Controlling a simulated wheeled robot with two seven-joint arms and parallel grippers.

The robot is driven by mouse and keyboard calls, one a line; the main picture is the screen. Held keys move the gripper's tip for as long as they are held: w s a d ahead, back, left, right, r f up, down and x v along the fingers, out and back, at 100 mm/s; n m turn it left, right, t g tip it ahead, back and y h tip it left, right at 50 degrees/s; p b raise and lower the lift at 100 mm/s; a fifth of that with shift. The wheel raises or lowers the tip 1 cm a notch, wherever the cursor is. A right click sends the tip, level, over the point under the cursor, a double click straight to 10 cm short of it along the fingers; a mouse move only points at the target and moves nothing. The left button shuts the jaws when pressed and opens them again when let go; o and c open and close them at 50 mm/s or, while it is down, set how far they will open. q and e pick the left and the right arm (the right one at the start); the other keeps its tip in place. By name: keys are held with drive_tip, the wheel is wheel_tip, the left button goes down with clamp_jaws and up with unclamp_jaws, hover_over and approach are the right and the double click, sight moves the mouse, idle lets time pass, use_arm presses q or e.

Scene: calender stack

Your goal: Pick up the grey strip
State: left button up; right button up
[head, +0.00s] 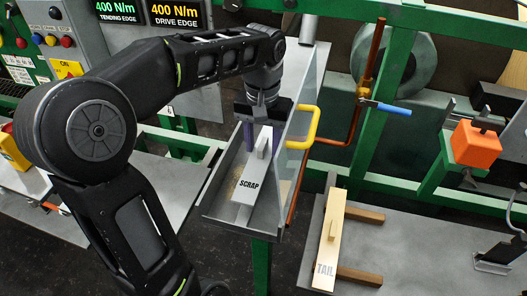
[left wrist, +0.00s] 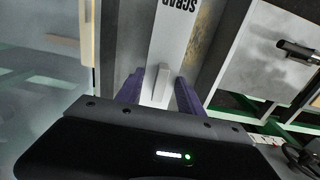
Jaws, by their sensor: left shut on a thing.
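The grey strip (head: 251,178), marked SCRAP, lies in a narrow metal trough (head: 222,208) in the middle of the head view. It has a small upright grip block near its far end. My left gripper (head: 263,138) reaches down over that end, and its purple fingers are shut on the grip block. In the left wrist view the strip (left wrist: 172,40) runs away from my left gripper (left wrist: 160,92), with the block between the fingers. Whether the strip touches the trough floor cannot be told. My right gripper is not in view.
A clear panel and a yellow handle (head: 312,128) stand close on the trough's right side. A wooden strip marked TAIL (head: 328,240) lies on the grey bench to the right. A copper pipe with a blue lever (head: 392,108) and an orange block (head: 476,145) are further right.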

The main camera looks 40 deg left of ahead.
sight(263, 143)
use_arm(q)
wheel_tip(263, 143, up, 5)
drive_tip(key=shift+f, duration=0.2)
drive_tip(key=s+a, duration=0.3)
drive_tip(key=a, duration=0.6)
drive_tip(key=s+a, duration=0.3)
drive_tip(key=a, duration=0.6)
drive_tip(key=shift+s+a+f+p, duration=0.25)
drive_tip(key=shift+a+p, duration=0.05)
drive_tip(key=shift+p, duration=0.05)
